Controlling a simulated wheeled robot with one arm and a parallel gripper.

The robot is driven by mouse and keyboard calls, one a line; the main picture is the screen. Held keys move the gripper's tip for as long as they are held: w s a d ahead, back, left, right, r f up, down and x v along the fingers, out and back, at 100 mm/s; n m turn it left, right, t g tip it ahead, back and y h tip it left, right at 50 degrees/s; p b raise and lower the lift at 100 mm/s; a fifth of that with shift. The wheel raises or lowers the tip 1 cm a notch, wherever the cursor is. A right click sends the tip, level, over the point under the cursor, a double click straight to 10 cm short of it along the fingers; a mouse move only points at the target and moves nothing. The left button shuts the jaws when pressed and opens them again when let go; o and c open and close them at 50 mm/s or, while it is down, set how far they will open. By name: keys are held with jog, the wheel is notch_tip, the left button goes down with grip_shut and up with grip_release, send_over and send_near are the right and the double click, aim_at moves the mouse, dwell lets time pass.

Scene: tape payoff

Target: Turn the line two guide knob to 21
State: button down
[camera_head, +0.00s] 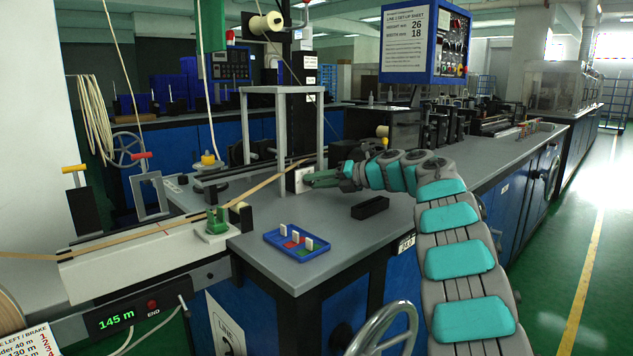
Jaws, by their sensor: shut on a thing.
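A white dial plate (299,180) stands upright on the grey bench top, beside the foot of a black column. My gripper (308,181) reaches in from the right, with its green fingers shut at the face of this plate. The guide knob itself is hidden behind the fingers, which appear to be closed on it. The pointer and scale marks are too small or covered to read. A set-up sheet (408,38) on the blue panel shows 26 for height and 18 for width.
A tan tape (262,184) runs diagonally past the plate to the lower left. A blue tray (296,243) with small coloured and white pieces and a black block (370,207) lie on the bench. A display (116,319) reads 145 m.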

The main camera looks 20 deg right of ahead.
jog(key=shift+m+y, duration=0.3)
jog(key=shift+m, duration=0.3)
jog(key=shift+d, duration=0.15)
jog(key=c, duration=0.7)
grip_release()
jog(key=shift+o, duration=0.2)
jog(key=shift+b+v, duration=0.55)
jog(key=shift+v, duration=3.25)
jog(key=shift+f, duration=0.15)
